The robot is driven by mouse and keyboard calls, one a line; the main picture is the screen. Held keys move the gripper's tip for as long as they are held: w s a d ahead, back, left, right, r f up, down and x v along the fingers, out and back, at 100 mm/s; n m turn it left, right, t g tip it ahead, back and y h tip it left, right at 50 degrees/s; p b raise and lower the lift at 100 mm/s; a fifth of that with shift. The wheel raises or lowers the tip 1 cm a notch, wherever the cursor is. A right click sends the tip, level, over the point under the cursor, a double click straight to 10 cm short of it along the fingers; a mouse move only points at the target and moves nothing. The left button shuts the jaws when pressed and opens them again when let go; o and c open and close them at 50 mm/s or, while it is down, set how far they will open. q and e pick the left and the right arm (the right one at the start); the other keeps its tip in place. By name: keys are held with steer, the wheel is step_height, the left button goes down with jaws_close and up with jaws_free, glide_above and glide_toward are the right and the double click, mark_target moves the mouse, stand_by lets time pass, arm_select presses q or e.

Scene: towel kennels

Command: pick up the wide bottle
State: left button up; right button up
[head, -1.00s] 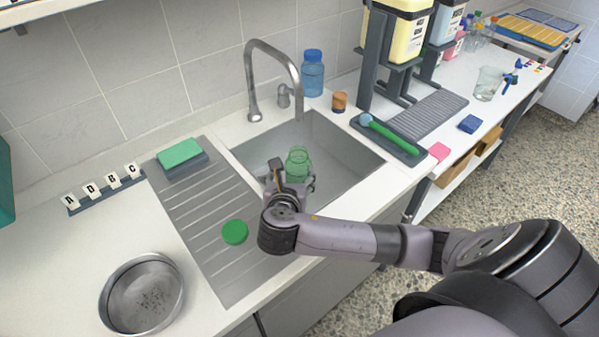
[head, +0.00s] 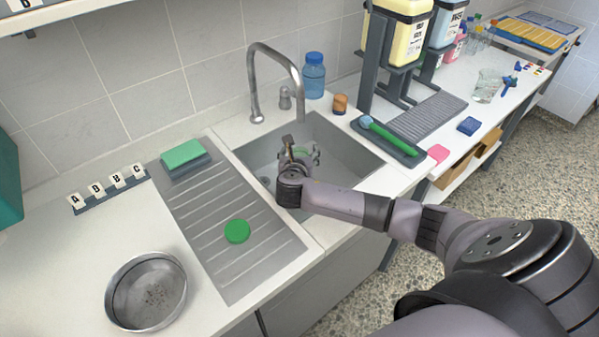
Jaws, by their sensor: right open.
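A green, clear, wide-mouthed bottle (head: 302,153) is in the sink. My right gripper covers most of it, and only a bit of green shows between the fingers. My right gripper (head: 302,149) is open, with its fingers at the bottle's top, one on either side of the green. I cannot tell whether they touch it. A blue bottle with a blue cap (head: 314,76) stands upright behind the sink, against the wall. My left gripper is out of view.
The sink (head: 355,160) has a tall tap (head: 274,55) at its back. A green lid (head: 237,231) lies on the drainboard (head: 205,215), with a green sponge (head: 182,153) behind. A metal bowl (head: 120,305) is at lower left. A green-handled brush (head: 390,136) lies right.

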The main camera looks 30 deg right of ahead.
steer(key=shift+x, duration=1.45)
